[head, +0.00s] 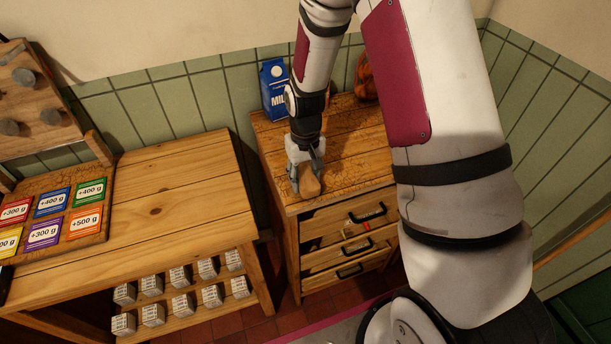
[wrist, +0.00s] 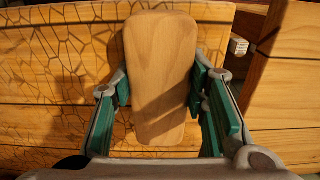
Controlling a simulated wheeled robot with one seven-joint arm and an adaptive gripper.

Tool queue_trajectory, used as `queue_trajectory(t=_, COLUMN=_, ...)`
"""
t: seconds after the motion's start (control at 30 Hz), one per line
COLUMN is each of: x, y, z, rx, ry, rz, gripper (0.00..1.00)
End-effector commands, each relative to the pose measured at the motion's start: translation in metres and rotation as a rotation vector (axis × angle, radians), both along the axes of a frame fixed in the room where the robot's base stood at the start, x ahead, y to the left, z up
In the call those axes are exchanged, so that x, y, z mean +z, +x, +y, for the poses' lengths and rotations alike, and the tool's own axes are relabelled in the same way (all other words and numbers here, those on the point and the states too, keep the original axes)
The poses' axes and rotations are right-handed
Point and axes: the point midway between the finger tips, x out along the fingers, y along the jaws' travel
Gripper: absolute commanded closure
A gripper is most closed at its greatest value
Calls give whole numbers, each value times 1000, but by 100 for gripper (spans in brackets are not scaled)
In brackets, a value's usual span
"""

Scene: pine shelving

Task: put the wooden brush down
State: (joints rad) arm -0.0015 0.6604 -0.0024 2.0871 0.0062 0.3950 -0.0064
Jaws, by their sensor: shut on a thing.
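The wooden brush (wrist: 158,75) shows in the wrist view as a long, pale, rounded wooden back between the two fingers. My gripper (wrist: 162,92) is shut on its sides. In the head view the brush (head: 309,184) is a small brown shape at the fingertips of my gripper (head: 306,172), over the front part of the top of the wooden drawer cabinet (head: 347,172). The brush's underside is hidden, so I cannot tell whether it touches the cabinet top.
A blue milk carton (head: 274,90) stands at the cabinet's back left. A reddish round object (head: 366,77) is at the back, partly hidden by my arm. A wooden table (head: 180,190) with coloured weight cards (head: 51,203) stands left, across a narrow gap. The cabinet top right of the brush looks clear.

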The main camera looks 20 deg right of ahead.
Motion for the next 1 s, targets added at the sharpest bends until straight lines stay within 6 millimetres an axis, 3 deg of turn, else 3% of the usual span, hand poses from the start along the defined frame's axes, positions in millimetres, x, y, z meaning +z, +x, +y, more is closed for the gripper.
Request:
queue_trajectory(t=0.27, x=-3, y=0, z=0, rx=0, ry=0, rz=0, gripper=86)
queue_trajectory(t=0.3, x=-3, y=0, z=0, rx=0, ry=0, rz=0, gripper=55)
queue_trajectory(t=0.37, x=-3, y=0, z=0, rx=0, ry=0, rz=0, gripper=42)
queue_trajectory(t=0.4, x=-3, y=0, z=0, rx=0, ry=0, rz=0, gripper=40)
queue_trajectory(t=0.77, x=1, y=0, z=0, rx=0, ry=0, rz=-2, gripper=40)
queue_trajectory(t=1.0, x=33, y=2, z=0, rx=0, ry=0, rz=-7, gripper=40)
